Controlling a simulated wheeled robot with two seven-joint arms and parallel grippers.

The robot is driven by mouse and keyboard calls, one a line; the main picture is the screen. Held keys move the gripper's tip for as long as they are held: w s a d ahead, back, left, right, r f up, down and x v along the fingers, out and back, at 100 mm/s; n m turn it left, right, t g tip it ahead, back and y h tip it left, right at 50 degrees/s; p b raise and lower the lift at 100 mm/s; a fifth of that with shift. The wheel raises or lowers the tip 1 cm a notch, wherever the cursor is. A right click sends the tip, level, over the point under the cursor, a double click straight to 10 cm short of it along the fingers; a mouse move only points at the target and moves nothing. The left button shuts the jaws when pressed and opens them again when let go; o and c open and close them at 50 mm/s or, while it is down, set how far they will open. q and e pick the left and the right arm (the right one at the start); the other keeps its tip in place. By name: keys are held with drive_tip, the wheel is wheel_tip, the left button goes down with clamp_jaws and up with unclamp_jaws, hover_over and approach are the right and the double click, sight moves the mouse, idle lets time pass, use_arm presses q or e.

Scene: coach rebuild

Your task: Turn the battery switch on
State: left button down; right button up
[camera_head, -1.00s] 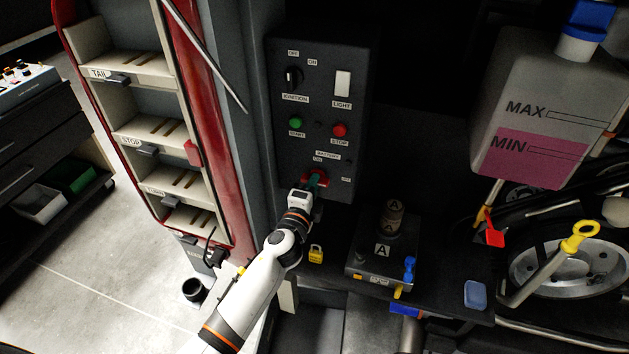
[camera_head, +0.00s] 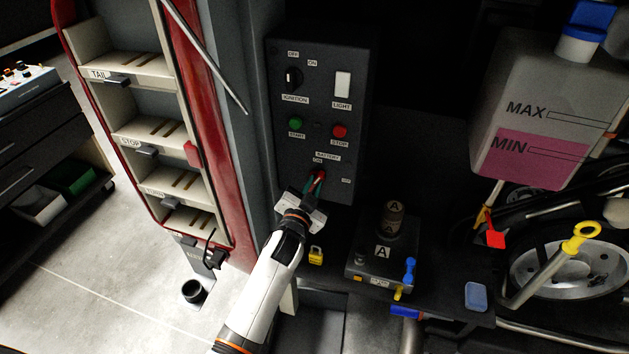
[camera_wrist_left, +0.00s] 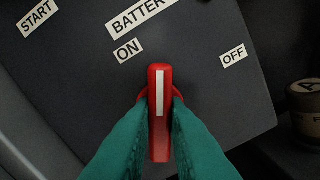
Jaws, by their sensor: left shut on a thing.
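The battery switch handle (camera_wrist_left: 160,112) is a red bar with a white stripe, in the middle of the left wrist view. Its tip points between the ON label (camera_wrist_left: 128,50) and the OFF label (camera_wrist_left: 233,56), closer to ON. My left gripper (camera_wrist_left: 160,125) has its green fingers shut on both sides of the handle. In the head view the left gripper (camera_head: 315,187) is at the red switch (camera_head: 321,175), low on the dark control panel (camera_head: 318,58). The fingers partly hide the switch base. My right gripper is not in view.
Above the switch are a green START button (camera_head: 296,124), a red STOP button (camera_head: 340,131), the ignition knob (camera_head: 292,77) and a white light switch (camera_head: 342,84). A yellow padlock (camera_head: 316,255) is below the panel. A box marked A (camera_head: 382,262) stands to the right.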

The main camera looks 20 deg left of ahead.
use_arm(q)
drive_tip(key=n+p, duration=0.1)
drive_tip(key=n, duration=0.2)
drive_tip(key=shift+r, duration=0.1)
drive_tip(key=n, duration=0.3)
drive_tip(key=c, duration=1.2)
unclamp_jaws()
drive_tip(key=shift+c, duration=0.2)
drive_tip(key=shift+s, duration=0.1)
